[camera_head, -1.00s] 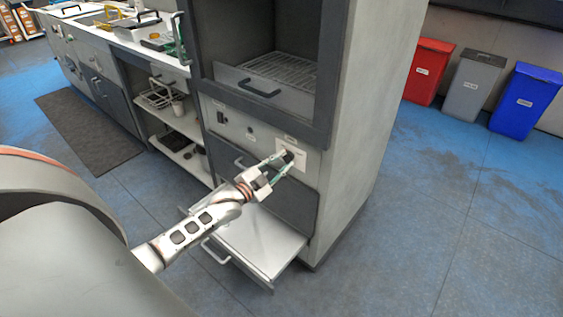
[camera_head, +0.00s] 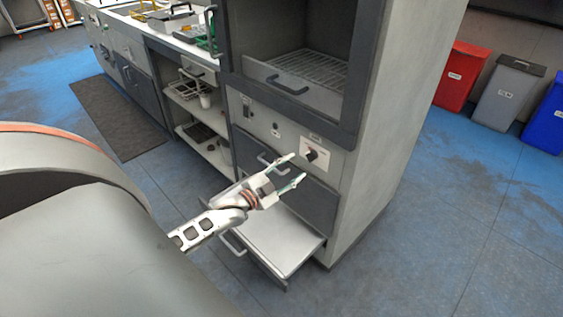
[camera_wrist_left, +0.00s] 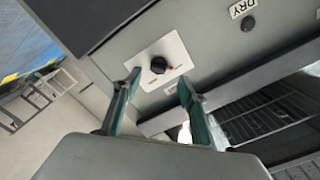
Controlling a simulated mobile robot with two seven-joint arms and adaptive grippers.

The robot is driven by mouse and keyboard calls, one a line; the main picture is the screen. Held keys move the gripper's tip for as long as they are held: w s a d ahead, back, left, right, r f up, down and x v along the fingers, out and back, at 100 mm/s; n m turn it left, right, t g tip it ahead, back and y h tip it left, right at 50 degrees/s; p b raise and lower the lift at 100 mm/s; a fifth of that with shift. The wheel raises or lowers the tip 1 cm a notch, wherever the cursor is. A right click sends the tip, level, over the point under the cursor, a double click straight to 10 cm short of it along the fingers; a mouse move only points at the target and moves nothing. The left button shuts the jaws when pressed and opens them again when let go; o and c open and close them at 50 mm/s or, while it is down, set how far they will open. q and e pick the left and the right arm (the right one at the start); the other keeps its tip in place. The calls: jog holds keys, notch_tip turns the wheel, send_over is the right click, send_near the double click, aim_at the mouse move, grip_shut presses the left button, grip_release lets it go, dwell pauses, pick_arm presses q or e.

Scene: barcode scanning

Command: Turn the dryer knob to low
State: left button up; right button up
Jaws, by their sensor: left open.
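The dryer knob (camera_head: 311,155) is black and round, set on a white plate with a small red mark, on the grey panel of the cabinet. It also shows in the left wrist view as the knob (camera_wrist_left: 159,65), just beyond and between the fingertips. My left gripper (camera_head: 299,168) is open and empty, a little in front of the panel and apart from the knob. In the wrist view its two green-lined fingers (camera_wrist_left: 158,82) are spread wide. My right gripper is not in view.
A wire-rack drawer (camera_head: 290,90) sits in the bay above the panel. A pulled-out lower drawer (camera_head: 275,240) juts out below my left gripper. A black button beside a DRY label (camera_wrist_left: 247,24) is on the same panel. Bins (camera_head: 462,75) stand far right; floor is clear there.

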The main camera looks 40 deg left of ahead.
pick_arm(q)
jog(key=s, duration=0.5)
jog(key=shift+s+a, duration=0.2)
jog(key=shift+s, duration=0.1)
jog(key=s+d+f+n+g+p, duration=0.2)
jog(key=s+d+f+g+p, duration=0.1)
jog(key=s+d, duration=0.8)
jog(key=s+d+f+n+g+h+p, duration=0.1)
jog(key=s+d+f+n+g+p, duration=0.2)
jog(key=s+d, duration=0.9)
notch_tip(320, 180, down, 4)
jog(key=shift+d+r+n+g, duration=0.3)
jog(key=shift+d+g, duration=0.2)
jog(key=shift+g, duration=0.2)
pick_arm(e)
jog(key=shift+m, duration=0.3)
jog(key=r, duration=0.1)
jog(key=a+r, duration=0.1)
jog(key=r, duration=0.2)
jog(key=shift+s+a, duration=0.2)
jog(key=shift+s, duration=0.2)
pick_arm(q)
jog(key=shift+f, duration=0.1)
jog(key=shift+c, duration=0.4)
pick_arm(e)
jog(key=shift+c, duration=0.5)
